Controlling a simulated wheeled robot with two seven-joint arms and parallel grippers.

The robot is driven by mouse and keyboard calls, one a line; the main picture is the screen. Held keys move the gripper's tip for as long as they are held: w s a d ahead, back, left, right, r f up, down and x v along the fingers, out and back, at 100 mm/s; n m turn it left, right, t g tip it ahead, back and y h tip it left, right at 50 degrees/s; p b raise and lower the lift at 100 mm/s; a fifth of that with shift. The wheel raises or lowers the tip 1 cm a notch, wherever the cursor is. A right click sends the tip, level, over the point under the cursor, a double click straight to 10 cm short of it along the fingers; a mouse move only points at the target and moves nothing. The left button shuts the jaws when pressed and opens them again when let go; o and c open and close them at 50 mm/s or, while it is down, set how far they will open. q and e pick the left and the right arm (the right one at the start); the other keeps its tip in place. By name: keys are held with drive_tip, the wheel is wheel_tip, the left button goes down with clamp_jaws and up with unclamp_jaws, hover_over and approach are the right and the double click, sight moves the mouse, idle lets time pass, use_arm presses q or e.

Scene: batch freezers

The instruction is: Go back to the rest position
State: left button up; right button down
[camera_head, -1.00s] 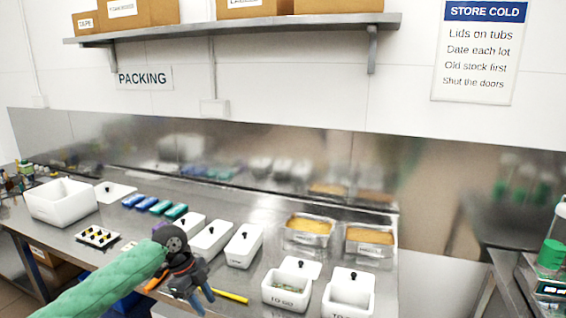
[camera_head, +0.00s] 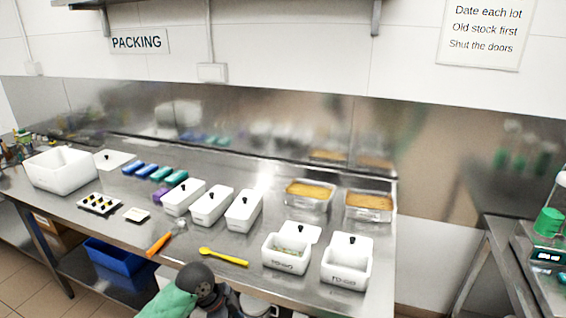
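My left arm (camera_head: 178,300) comes in at the bottom of the head view in a green sleeve with a dark joint. Its gripper is not clearly visible; only dark parts show at the bottom edge, below the front edge of the steel table (camera_head: 120,222). My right gripper is out of view. On the table near the arm lie an orange-handled tool (camera_head: 160,243) and a yellow spoon (camera_head: 224,257), both apart from the arm.
Lidded white tubs (camera_head: 212,207) stand mid-table. Two open tubs (camera_head: 346,262) stand at the front right, with metal pans (camera_head: 368,205) behind. A large white bin (camera_head: 62,172) is at left. A scale with a green-lidded container (camera_head: 549,222) stands at far right.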

use_arm(q)
drive_tip(key=s+f+n+t, duration=0.2)
drive_tip(key=s+f+n, duration=0.4)
drive_tip(key=s, duration=0.4)
drive_tip(key=s+a+f+n+y, duration=0.1)
drive_tip(key=s+a+n+y, duration=0.1)
drive_tip(key=s+a+n, duration=0.4)
drive_tip(key=s+a+n+y, duration=0.3)
drive_tip(key=s, duration=0.5)
drive_tip(key=s+d+x, duration=0.1)
drive_tip(key=s+x, duration=0.1)
drive_tip(key=x, duration=0.9)
drive_tip(key=s+d+f+x, duration=0.1)
drive_tip(key=x, duration=1.1)
drive_tip(key=s+f, duration=0.4)
drive_tip(key=f, duration=0.8)
drive_tip(key=s+f+g, duration=0.1)
drive_tip(key=s+f, duration=0.4)
drive_tip(key=f, duration=0.8)
drive_tip(key=shift+h, duration=0.3)
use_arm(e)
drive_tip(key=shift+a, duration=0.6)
